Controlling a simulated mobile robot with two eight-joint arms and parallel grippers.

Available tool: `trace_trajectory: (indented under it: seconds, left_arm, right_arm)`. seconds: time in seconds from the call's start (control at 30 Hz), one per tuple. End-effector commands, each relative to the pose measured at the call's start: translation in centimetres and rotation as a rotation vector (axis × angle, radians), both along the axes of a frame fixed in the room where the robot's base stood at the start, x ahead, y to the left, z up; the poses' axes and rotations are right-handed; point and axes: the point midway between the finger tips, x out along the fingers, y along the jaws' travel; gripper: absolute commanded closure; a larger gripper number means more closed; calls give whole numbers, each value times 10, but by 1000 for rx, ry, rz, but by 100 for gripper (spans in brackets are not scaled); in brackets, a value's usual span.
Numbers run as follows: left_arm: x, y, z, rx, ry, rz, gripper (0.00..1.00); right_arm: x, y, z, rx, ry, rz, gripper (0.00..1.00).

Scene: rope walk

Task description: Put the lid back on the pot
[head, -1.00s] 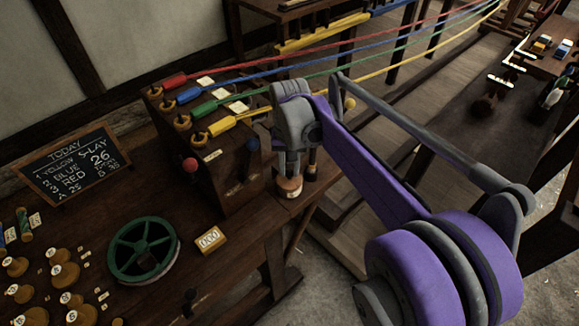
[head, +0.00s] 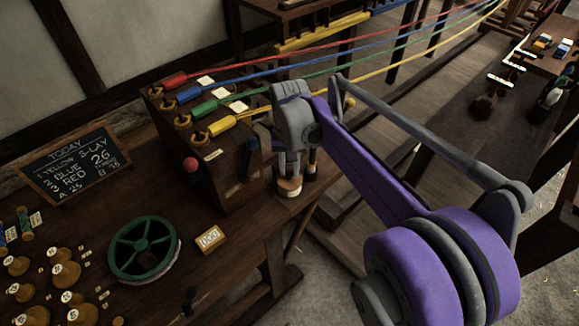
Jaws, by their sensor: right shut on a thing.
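My right gripper (head: 291,168) points down at the right end of the bench, beside the dark wooden box. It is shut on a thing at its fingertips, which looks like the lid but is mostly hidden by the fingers. Right under the fingertips is a small round pot (head: 289,190) with a brownish top and a pale band, near the bench's edge. I cannot tell whether the lid is seated on the pot or just above it. My left gripper is not in view.
The dark box (head: 228,168) carries red, blue, green and yellow ropes, a red knob (head: 190,164) and a blue knob (head: 251,145). A green reel (head: 144,246), a small counter (head: 210,238) and several wooden spools (head: 65,273) lie on the bench (head: 195,205). A chalkboard (head: 72,165) leans behind.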

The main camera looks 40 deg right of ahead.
Motion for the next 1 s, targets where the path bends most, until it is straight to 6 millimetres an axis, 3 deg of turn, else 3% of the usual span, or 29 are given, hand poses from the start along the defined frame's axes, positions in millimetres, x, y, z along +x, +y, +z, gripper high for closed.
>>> trace_trajectory:
  seconds: [0.13, 0.17, 0.33, 0.57, 0.73, 1.0]
  left_arm:
    - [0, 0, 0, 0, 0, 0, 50]
    - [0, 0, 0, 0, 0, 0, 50]
    - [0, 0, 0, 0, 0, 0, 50]
    - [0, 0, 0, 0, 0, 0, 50]
    - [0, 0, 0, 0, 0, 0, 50]
    - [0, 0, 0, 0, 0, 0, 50]
  right_arm:
    - [0, 0, 0, 0, 0, 0, 100]
    - [0, 0, 0, 0, 0, 0, 69]
    - [0, 0, 0, 0, 0, 0, 39]
    - [0, 0, 0, 0, 0, 0, 36]
    - [0, 0, 0, 0, 0, 0, 6]
    - [0, 0, 0, 0, 0, 0, 6]
